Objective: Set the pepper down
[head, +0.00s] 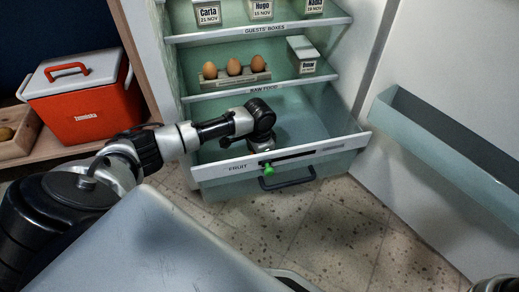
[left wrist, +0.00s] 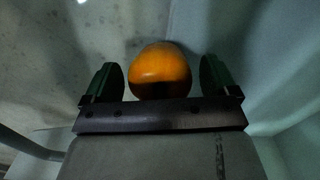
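The orange-yellow pepper (left wrist: 160,70) is between the two dark green fingers of my left gripper (left wrist: 162,82) in the left wrist view. In the head view my left gripper (head: 267,165) is at the front of the open fruit drawer (head: 215,182), with a bright green fingertip showing there. The pepper is hidden in that view.
The drawer's visible inside looks empty. Above it, a shelf holds an egg holder (head: 236,77) with three eggs and a white-lidded box (head: 303,55). The open fridge door (head: 470,70) with its bin is at right. A red cooler (head: 85,105) stands at left.

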